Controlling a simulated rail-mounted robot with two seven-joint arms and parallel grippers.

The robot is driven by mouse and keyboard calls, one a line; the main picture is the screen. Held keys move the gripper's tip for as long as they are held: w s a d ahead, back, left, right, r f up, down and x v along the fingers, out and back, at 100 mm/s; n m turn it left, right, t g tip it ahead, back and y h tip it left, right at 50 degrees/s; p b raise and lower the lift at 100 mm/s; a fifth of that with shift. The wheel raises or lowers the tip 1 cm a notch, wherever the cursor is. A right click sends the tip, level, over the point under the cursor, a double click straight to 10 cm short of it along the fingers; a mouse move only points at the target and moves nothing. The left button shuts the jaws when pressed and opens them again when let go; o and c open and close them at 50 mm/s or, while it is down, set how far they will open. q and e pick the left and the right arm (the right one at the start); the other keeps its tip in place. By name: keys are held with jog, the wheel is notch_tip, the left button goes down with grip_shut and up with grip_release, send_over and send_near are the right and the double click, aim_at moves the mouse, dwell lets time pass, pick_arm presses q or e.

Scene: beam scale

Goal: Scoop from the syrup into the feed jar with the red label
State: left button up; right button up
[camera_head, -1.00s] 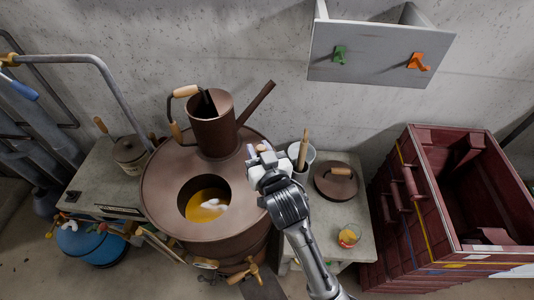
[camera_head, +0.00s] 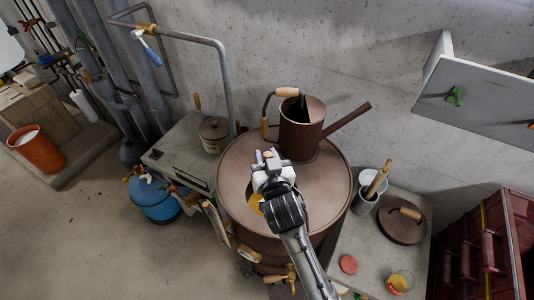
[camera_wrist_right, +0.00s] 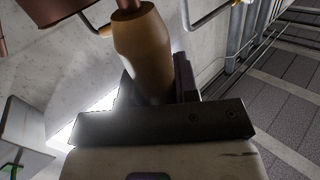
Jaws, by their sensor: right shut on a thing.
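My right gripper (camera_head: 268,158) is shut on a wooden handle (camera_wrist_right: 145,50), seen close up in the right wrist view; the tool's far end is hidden. The gripper is over the brown drum (camera_head: 332,190), just in front of the watering can. A small patch of orange-yellow syrup (camera_head: 255,204) shows in the drum's round opening, mostly hidden by my right wrist. A glass jar (camera_head: 400,282) with yellow-orange contents stands on the right bench; I cannot make out its label. My left gripper is not in view.
The brown watering can (camera_head: 301,130) stands on the drum's back. The right bench (camera_head: 362,240) also holds a red disc (camera_head: 348,264), a round brown lid (camera_head: 401,222) and a grey container (camera_head: 365,201) with wooden-handled tools. A lidded pot (camera_head: 214,134) sits left of the drum.

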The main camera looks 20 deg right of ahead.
jog(key=shift+f+b, duration=3.7)
jog(key=shift+f, duration=1.2)
jog(key=shift+f+b, duration=0.45)
jog(key=shift+f, duration=0.25)
jog(key=shift+r, duration=0.1)
